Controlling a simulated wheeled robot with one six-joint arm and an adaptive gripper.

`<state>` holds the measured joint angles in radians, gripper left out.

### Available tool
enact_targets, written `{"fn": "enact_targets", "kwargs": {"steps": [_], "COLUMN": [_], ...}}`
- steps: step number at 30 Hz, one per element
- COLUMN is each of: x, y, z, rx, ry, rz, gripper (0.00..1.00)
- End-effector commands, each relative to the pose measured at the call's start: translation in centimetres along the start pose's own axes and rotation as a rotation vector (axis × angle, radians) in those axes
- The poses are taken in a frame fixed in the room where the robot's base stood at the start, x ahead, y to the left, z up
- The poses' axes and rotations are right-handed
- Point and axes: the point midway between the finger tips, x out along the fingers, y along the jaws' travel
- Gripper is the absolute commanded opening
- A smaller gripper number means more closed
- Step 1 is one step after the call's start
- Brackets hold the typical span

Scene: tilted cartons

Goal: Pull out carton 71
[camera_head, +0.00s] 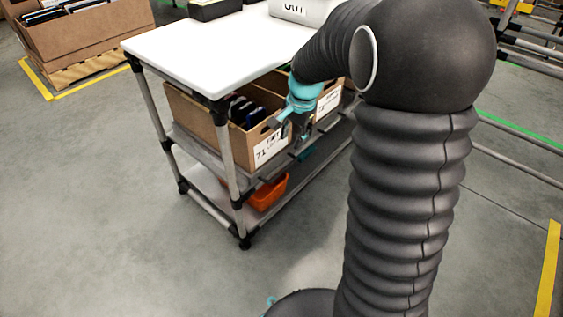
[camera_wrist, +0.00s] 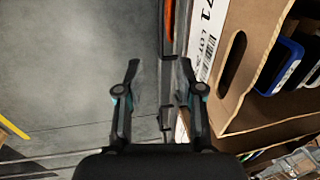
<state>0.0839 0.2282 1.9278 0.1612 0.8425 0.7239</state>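Carton 71 (camera_head: 238,146) is a brown open-topped cardboard box on the tilted middle shelf of the cart. Its white label reading 71 (camera_head: 268,148) is on its front wall. In the wrist view the carton (camera_wrist: 245,105) fills the right side, with an oval handle hole (camera_wrist: 232,62) in its wall and dark and blue items inside. My gripper (camera_head: 284,123) is at the upper front of the carton, near the label. In the wrist view my gripper (camera_wrist: 159,68) is open, with nothing between its fingers. The right finger is close to the label edge; I cannot tell whether it touches.
Another labelled carton (camera_head: 328,104) stands just right of carton 71. The white cart top (camera_head: 190,50) is above, and grey cart posts (camera_head: 229,165) flank the shelf. An orange bin (camera_head: 268,192) sits below. The grey floor (camera_head: 130,230) in front is clear.

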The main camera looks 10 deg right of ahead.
Motion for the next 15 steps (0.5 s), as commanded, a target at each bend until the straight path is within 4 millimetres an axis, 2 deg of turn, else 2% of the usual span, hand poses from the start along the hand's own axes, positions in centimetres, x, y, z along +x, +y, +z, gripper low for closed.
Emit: {"fn": "enact_targets", "kwargs": {"steps": [8,15], "x": [2.5,6.8], "y": [-0.3,-0.1], "z": [-0.5,-0.4], "rx": [0.029,0.029], "ry": [-0.01,-0.011], "rz": [0.006,0.007], "gripper": [0.37,0.37]}}
